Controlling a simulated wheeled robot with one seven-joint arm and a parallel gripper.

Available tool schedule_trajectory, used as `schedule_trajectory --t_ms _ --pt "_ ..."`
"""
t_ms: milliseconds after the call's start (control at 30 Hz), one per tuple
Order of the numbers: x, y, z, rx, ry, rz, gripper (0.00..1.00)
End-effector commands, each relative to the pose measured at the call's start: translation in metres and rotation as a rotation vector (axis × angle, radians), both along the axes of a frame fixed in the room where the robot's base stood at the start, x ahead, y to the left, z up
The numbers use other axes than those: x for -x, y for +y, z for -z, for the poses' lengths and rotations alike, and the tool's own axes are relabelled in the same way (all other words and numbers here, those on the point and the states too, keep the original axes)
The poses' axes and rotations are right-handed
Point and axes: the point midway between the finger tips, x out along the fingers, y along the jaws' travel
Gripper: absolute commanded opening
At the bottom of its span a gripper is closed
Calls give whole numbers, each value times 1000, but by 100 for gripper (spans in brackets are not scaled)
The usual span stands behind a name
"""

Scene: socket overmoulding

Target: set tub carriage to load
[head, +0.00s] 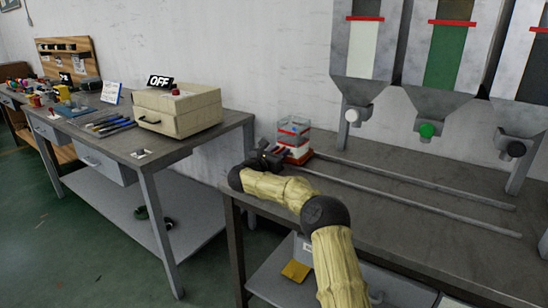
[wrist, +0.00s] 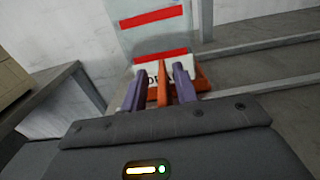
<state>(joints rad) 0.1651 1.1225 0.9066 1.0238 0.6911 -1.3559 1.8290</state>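The tub carriage (head: 298,152) stands at the left end of two rails on the right-hand bench, with a clear tub (head: 294,130) banded in red on it. In the wrist view the clear tub (wrist: 153,38) is straight ahead, above a white plate with partly hidden dark lettering and an orange-red carriage base (wrist: 203,80). My gripper (wrist: 160,72) is at the carriage's near side. Its two purple fingers stand apart, one each side of an upright orange handle (wrist: 162,84), with gaps visible. Whether they touch it lower down is hidden.
Two rails (head: 420,186) run clear to the right along the bench. Hoppers with white (head: 352,115), green (head: 427,130) and black (head: 516,149) knobs hang above them. A beige box (head: 178,110) with an OFF sign sits on the left bench, beyond a gap.

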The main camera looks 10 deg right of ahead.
Motion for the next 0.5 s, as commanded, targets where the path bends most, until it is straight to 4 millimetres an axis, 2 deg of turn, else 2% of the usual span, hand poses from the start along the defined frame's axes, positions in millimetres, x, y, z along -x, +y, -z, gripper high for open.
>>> schedule_trajectory --t_ms 267,500 --pt "18 16 0 0 1 -1 29" --pt "50 46 -1 1 1 -2 29"
